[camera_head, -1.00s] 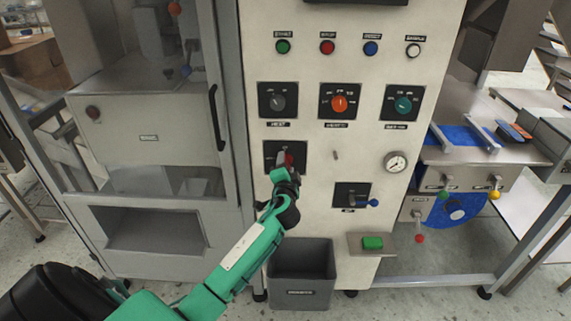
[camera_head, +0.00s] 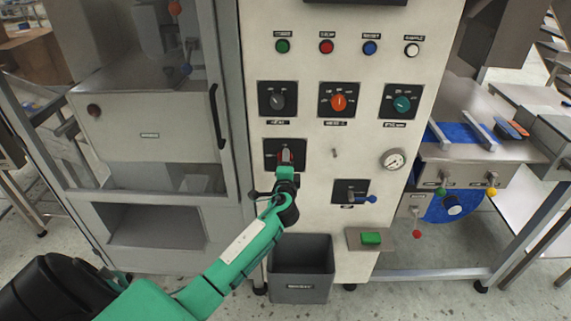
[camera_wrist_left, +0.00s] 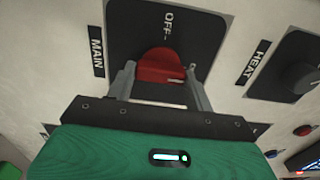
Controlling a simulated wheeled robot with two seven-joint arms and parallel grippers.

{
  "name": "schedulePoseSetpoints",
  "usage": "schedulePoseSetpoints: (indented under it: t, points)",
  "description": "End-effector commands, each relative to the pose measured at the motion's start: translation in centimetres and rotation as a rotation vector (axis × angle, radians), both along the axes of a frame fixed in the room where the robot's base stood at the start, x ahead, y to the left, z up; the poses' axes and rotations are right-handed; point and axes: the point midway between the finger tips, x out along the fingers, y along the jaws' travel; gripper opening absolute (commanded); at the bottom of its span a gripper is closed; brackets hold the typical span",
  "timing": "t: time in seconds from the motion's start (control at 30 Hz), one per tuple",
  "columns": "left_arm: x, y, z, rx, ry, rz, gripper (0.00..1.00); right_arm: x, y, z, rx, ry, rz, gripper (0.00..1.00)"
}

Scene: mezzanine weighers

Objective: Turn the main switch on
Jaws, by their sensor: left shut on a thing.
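The main switch is a red knob (camera_head: 286,155) on a black square plate (camera_head: 271,146), low on the left of the white cabinet front. In the left wrist view the red knob (camera_wrist_left: 160,62) sits beside a "MAIN" label, with "OFF" printed on the plate above it. My left gripper (camera_head: 287,166) is at the knob, and in the left wrist view its fingers (camera_wrist_left: 160,82) stand on both sides of the knob, shut on it. The knob's exact pointing direction is hard to tell. My right gripper is not in view.
Above the switch are a black knob (camera_head: 278,99), an orange knob (camera_head: 339,102) and a teal knob (camera_head: 402,104). A blue-handled switch (camera_head: 351,193) and a gauge (camera_head: 393,159) are to the right. A grey bin (camera_head: 300,270) stands below, beside a green-button shelf (camera_head: 370,238).

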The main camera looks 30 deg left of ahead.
Motion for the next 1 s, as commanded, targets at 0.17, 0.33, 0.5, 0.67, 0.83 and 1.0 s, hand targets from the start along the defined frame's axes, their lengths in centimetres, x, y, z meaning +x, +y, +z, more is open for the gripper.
schedulePoseSetpoints:
  t: [0.17, 0.33, 0.5, 0.67, 0.83, 1.0]
  points:
    - [0.0, -0.1, -0.1, 0.003, 0.002, -0.002, 0.30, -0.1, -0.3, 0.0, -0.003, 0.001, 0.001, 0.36]
    - [0.0, -0.1, -0.1, 0.002, 0.002, -0.001, 0.72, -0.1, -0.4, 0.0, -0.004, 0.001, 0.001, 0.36]
    - [0.0, 0.0, -0.1, 0.002, 0.001, -0.001, 0.75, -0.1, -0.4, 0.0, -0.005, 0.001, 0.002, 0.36]
    - [-0.1, -0.1, -0.1, 0.001, 0.001, -0.001, 0.75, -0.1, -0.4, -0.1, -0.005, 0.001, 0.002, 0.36]
    - [-1.5, -0.9, -0.3, 0.000, 0.001, -0.001, 0.75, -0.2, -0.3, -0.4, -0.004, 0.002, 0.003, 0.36]
    - [-4.3, -2.7, -0.4, -0.002, 0.001, -0.002, 0.75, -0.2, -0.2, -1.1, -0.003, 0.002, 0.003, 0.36]
